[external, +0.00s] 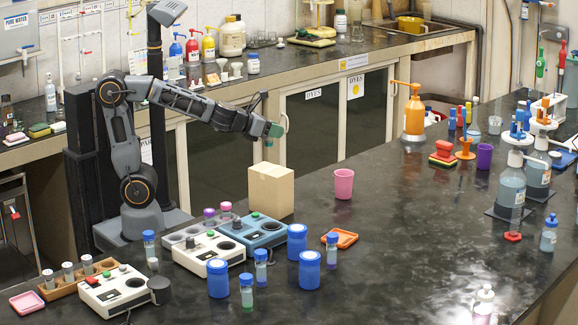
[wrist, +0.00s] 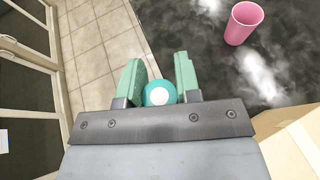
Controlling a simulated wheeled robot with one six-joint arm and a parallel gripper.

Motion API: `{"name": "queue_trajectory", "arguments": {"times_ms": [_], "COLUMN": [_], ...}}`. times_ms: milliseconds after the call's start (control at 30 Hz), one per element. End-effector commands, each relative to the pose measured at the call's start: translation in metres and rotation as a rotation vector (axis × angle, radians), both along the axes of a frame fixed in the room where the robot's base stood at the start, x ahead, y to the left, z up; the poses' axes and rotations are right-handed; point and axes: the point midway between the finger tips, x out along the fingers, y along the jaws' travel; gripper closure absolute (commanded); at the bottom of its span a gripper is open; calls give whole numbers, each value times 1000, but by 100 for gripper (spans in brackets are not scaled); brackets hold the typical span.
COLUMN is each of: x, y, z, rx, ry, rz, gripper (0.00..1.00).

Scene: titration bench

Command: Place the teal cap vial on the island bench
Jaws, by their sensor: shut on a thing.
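In the wrist view the teal cap of the vial (wrist: 159,94) shows from above, with a white disc on its top. It sits between the two green fingers of my gripper (wrist: 158,84), which is shut on it. In the external view my gripper (external: 274,131) is held out in the air, above and behind the cardboard box. The island bench (external: 400,230) is the dark-topped bench in front. In the wrist view the vial is over the tiled floor, just left of the bench's edge.
A cardboard box (external: 270,190) stands at the bench's edge beneath my arm. A pink cup (external: 343,184) stands right of it. Several blue-capped jars and vials, an orange tray (external: 340,239) and a blue instrument (external: 252,233) are nearer the front. The bench right of the cup is clear.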

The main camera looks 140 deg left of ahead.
Motion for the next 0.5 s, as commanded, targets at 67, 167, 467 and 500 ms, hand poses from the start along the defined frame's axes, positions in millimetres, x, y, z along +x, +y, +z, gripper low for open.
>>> {"name": "queue_trajectory", "arguments": {"times_ms": [67, 167, 467, 500], "x": [4, 15, 59, 63], "y": [5, 19, 76, 80], "z": [-8, -20, -56, -64], "rx": [-2, -2, -4, -3], "ry": [1, 2, 2, 1], "rz": [-1, -2, -1, -1], "gripper": [92, 92, 92, 92]}}
